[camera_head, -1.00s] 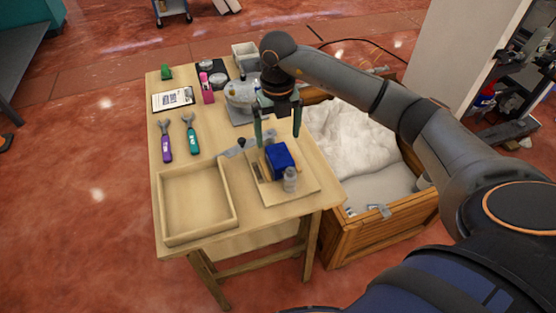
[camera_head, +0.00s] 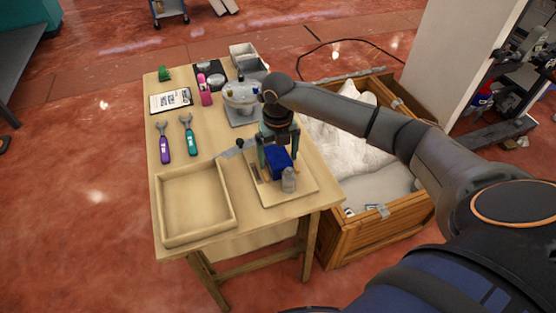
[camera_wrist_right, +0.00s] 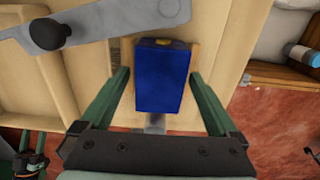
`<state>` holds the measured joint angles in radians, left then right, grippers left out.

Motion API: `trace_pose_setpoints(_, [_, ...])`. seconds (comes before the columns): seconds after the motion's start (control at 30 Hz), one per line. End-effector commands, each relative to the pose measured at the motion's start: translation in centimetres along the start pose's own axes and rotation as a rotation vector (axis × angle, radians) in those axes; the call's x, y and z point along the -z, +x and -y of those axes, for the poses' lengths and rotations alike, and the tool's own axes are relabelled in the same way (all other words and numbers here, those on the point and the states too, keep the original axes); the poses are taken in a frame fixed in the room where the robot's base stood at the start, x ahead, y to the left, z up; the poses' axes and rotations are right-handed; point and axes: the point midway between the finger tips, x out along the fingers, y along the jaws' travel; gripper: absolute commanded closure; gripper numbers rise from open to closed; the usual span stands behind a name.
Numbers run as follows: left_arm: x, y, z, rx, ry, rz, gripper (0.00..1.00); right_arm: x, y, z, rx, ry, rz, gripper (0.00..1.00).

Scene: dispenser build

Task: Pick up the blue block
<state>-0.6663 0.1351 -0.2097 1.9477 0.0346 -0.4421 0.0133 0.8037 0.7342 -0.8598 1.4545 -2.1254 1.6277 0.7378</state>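The blue block (camera_head: 279,161) stands on a light wooden board (camera_head: 302,191) at the right front of the table. It also shows in the right wrist view (camera_wrist_right: 162,78), between the two green fingers. My right gripper (camera_head: 278,160) is lowered over the block, with one finger on each side. In the right wrist view the fingers (camera_wrist_right: 158,80) are apart, with a gap on both sides of the block. The block's lower part is partly hidden by a small grey cylinder (camera_head: 289,180) in the head view.
A shallow wooden tray (camera_head: 229,205) lies left of the board. A grey metal lever with a dark knob (camera_head: 240,143) is close beside the gripper. Purple (camera_head: 164,144) and teal (camera_head: 190,136) wrenches lie farther left. A wooden crate (camera_head: 372,228) with white bags stands right of the table.

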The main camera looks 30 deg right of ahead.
Motion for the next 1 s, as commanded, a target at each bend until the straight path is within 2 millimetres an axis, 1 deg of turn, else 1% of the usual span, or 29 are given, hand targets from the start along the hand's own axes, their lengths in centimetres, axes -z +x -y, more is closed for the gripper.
trace_pose_setpoints(0.03, [0.09,0.04,0.03,0.001,0.000,-0.002,0.41,-0.01,-0.03,0.00,0.000,0.000,0.000,0.11])
trace_pose_setpoints(0.07, [0.14,0.06,0.05,0.001,0.000,-0.003,0.41,-0.01,-0.04,0.00,0.000,0.000,0.000,0.15])
trace_pose_setpoints(0.4, [0.54,0.21,0.15,0.002,0.002,-0.010,0.41,-0.01,-0.07,0.01,0.000,0.000,0.000,0.53])
trace_pose_setpoints(0.8, [0.49,0.20,0.15,0.002,0.002,-0.009,0.41,-0.03,-0.09,0.03,0.000,0.001,0.001,0.98])
trace_pose_setpoints(0.83, [0.48,0.20,0.15,0.002,0.001,-0.009,0.41,-0.03,-0.09,0.03,0.000,0.001,0.001,1.00])
trace_pose_setpoints(1.0, [0.38,0.17,0.12,0.002,0.001,-0.007,0.41,-0.04,-0.10,0.03,0.000,0.001,0.001,1.00])
